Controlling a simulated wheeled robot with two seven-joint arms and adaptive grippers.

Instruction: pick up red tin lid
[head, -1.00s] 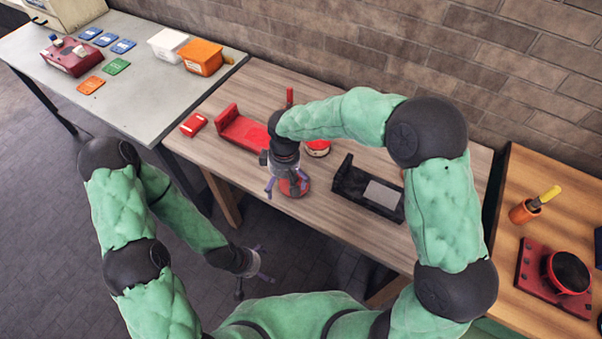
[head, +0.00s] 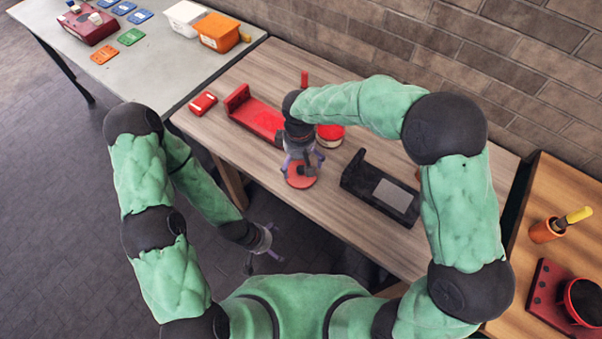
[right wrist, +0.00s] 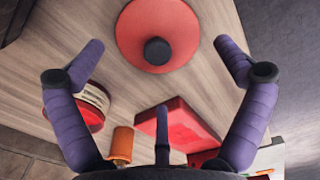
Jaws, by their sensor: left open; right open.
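The red tin lid (head: 302,176) is a flat red disc lying on the wooden table. In the right wrist view the lid (right wrist: 158,33) has a dark round knob at its centre. My right gripper (head: 300,168) is over the lid from above, and in the head view it hides part of it. In the right wrist view its purple fingers (right wrist: 158,58) are spread wide on either side, with nothing between them touching the lid. My left gripper (head: 262,250) hangs low over the floor, off the table's front edge, open and empty.
A red and white round tin (head: 330,136) stands just behind the lid. A red bracket-like stand (head: 255,117) is to the left, a black one (head: 381,188) to the right. A small red box (head: 203,103) lies at the table's left end.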

